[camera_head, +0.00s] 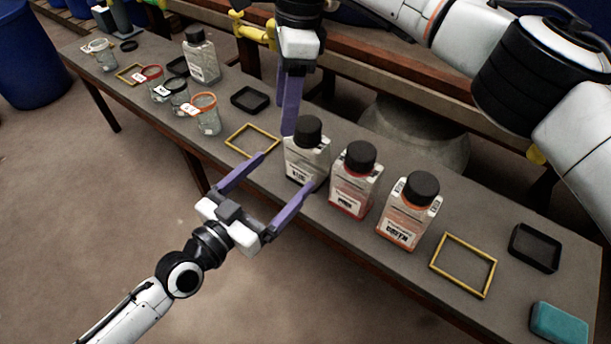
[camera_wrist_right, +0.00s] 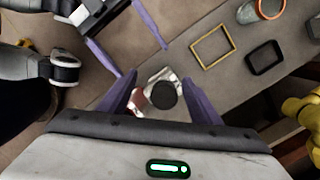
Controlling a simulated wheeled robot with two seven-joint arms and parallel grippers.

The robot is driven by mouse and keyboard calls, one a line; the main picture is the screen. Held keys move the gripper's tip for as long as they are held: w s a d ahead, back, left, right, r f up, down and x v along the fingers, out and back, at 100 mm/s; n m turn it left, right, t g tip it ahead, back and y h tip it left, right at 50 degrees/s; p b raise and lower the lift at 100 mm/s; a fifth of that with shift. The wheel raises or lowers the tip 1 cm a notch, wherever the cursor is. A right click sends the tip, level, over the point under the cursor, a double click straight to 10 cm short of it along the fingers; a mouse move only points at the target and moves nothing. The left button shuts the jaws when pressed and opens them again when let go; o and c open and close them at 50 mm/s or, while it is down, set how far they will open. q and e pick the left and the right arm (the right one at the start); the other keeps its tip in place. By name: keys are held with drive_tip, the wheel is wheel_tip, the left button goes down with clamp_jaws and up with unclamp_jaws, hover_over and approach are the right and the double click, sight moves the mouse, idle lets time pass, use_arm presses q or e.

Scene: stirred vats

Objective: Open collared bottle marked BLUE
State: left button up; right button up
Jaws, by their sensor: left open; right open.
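A clear bottle with a black cap (camera_head: 305,163) stands upright on the bench, leftmost of three in a row. Its label is too small to read surely. My left gripper (camera_head: 288,170) is open at its front left, with one finger close to the bottle's lower front. My right gripper (camera_head: 290,132) is open, pointing down beside the cap in the head view. In the right wrist view the black cap (camera_wrist_right: 165,95) lies between the right fingers, with a gap on both sides. A red bottle (camera_head: 352,190) and an orange bottle (camera_head: 405,222) stand to its right.
Another capped bottle (camera_head: 201,60) and several open jars (camera_head: 206,118) stand farther left. A yellow frame (camera_head: 240,150) and a black tray (camera_head: 250,99) lie nearby. A second yellow frame (camera_head: 435,262), black tray (camera_head: 533,262) and teal block (camera_head: 560,323) lie at right.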

sight(307, 147)
drive_tip(key=shift+t+h, duration=0.5)
drive_tip(key=shift+h, duration=0.4)
drive_tip(key=d, duration=0.1)
drive_tip(key=w+d+r, duration=0.2)
drive_tip(key=shift+d, duration=0.3)
drive_tip(key=shift+d+r, duration=0.15)
drive_tip(key=shift+d, duration=0.05)
use_arm(q)
drive_tip(key=x, duration=1)
drive_tip(key=shift+w+f, duration=0.1)
drive_tip(key=shift+w, duration=0.25)
use_arm(e)
drive_tip(key=shift+a, duration=0.1)
